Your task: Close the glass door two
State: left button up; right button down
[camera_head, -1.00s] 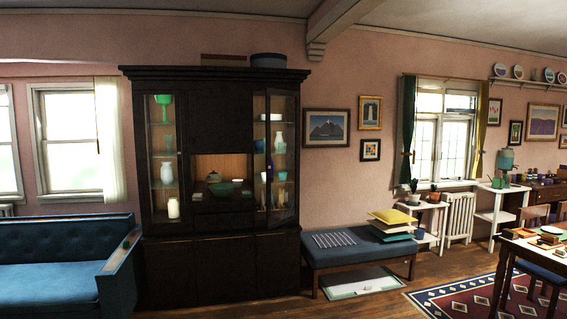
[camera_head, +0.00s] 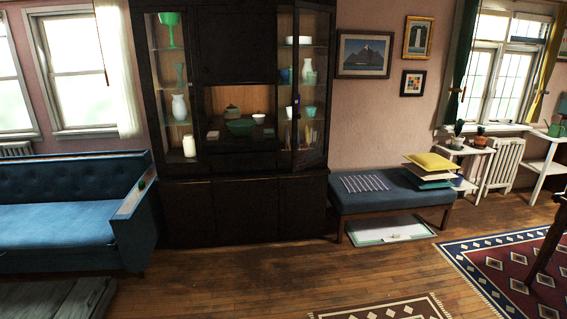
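A dark wooden curio cabinet (camera_head: 240,190) stands against the pink wall, left of centre. Its right glass door (camera_head: 313,140) appears partly open, its dark frame swung out at an angle in front of the right shelves. The left glass door (camera_head: 163,80) looks shut in line with the cabinet front. I cannot tell which door is number two. Neither of my grippers is in view.
Glassware and vases stand inside the cabinet. A blue sofa (camera_head: 70,225) is at left and a blue bench (camera_head: 400,195) at right of the cabinet. A low wooden piece (camera_head: 50,300) is at lower left. The wood floor (camera_head: 240,280) before the cabinet is mostly clear, with a rug edge (camera_head: 390,308).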

aim_at(296, 5)
jog(key=i, duration=2.4)
jog(key=i+j+z, duration=0.2)
jog(key=i, duration=0.4)
jog(key=i+z, duration=0.15)
jog(key=i, duration=0.45)
